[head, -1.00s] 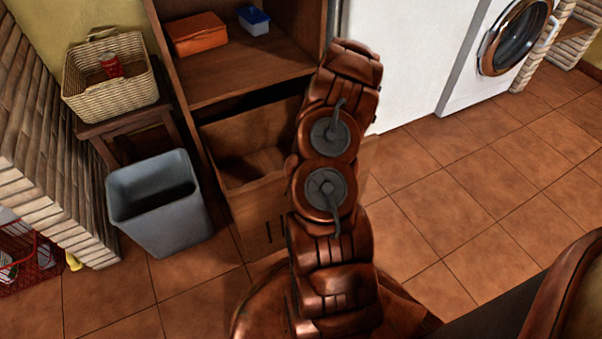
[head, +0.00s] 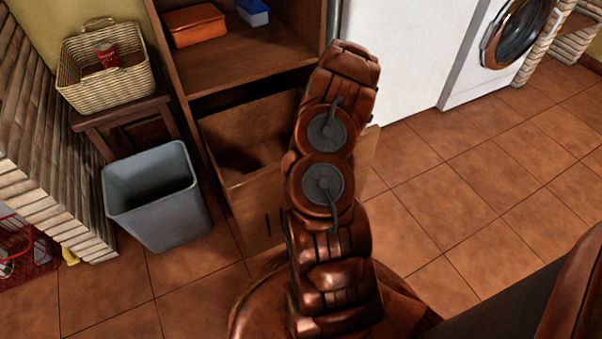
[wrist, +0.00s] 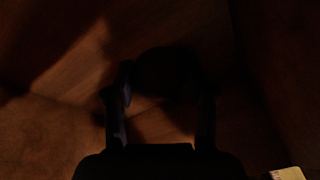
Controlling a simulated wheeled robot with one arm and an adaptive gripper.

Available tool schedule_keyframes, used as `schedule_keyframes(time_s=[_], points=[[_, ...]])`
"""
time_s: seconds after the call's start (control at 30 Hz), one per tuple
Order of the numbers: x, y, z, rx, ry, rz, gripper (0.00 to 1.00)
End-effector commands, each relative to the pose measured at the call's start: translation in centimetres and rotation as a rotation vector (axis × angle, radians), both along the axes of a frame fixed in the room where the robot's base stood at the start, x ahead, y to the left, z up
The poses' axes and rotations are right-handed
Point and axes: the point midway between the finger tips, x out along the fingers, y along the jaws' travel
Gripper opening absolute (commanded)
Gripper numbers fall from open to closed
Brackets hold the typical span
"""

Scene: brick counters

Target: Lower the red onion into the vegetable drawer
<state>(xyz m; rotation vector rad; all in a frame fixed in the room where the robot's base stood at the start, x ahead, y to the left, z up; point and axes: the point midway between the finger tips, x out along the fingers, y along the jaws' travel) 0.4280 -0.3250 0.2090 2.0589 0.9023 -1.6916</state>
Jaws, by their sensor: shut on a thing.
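The wooden vegetable drawer (head: 259,222) is pulled out at the bottom of the cabinet in the head view, its inside dark and partly behind my arm. In the dark wrist view, my gripper (wrist: 166,96) has its two fingers on either side of a dark round shape, the red onion (wrist: 165,70). The onion's colour does not show. Brown wooden surfaces surround the fingers, like the drawer's inside. I cannot tell whether the onion touches the drawer floor. My arm hides the gripper and onion in the head view.
Above the drawer, a shelf holds an orange box (head: 194,26) and a blue container (head: 253,12). A grey bin (head: 155,205) stands left of the drawer, near a wicker basket (head: 108,91) on a stool. Tiled floor (head: 455,205) is clear to the right.

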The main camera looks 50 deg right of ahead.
Motion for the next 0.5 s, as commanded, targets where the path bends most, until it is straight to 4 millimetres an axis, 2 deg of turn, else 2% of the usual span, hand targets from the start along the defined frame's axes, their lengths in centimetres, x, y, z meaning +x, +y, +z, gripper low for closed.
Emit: schedule_keyframes(time_s=[0.5], points=[[0.0, 0.0, -2.2, 0.0, 0.0, 0.0, 0.19]])
